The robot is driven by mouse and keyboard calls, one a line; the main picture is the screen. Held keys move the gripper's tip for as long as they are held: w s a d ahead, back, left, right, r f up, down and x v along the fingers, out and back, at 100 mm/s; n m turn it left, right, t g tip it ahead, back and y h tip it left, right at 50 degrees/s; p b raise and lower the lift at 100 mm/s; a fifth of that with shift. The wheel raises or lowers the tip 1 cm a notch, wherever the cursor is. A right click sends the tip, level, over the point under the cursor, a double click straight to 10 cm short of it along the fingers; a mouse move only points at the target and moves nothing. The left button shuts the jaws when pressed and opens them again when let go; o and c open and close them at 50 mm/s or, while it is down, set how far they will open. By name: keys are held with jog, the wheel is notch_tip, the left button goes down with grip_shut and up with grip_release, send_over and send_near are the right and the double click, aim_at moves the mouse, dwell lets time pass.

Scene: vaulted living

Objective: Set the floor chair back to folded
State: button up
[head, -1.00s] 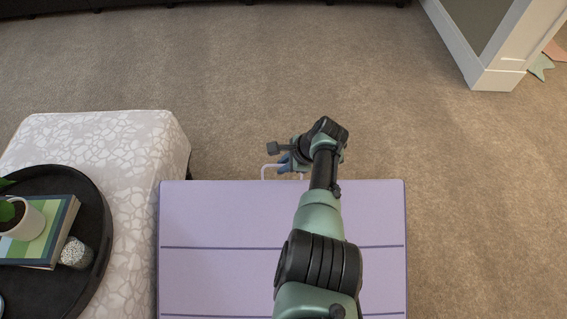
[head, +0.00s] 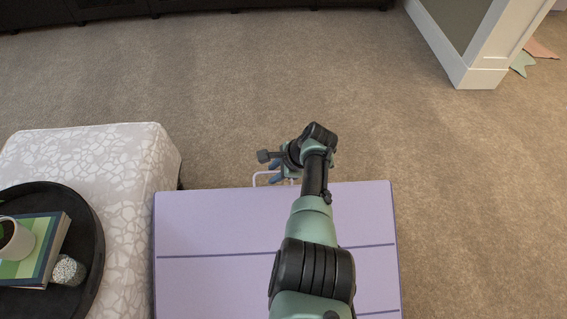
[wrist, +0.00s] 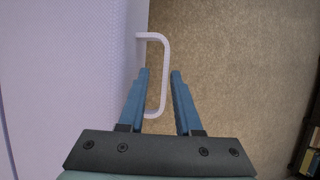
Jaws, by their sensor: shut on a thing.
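The floor chair (head: 220,225) is a lavender padded panel with dark seams, in the lower middle of the head view. Its pale loop handle (head: 257,179) sticks out from the far edge. In the wrist view the panel (wrist: 65,80) fills the left side and the handle (wrist: 165,55) juts out to the right. My gripper (head: 280,178) is at that far edge. In the wrist view its blue fingers (wrist: 160,73) are on either side of the handle's bar, shut on it. My arm covers part of the panel, and the near end is out of view.
A patterned ottoman (head: 135,165) stands close along the chair's left side. It bears a black round tray (head: 92,225) with a book, a potted plant and a speckled pot. Carpet (head: 470,190) is clear beyond and to the right. A white-trimmed wall end (head: 470,65) stands at the upper right.

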jog(key=p+v, duration=0.9)
jog(key=v, duration=0.3)
jog(key=shift+r, duration=0.2)
jog(key=shift+d+r, duration=0.1)
jog(key=shift+d, duration=0.1)
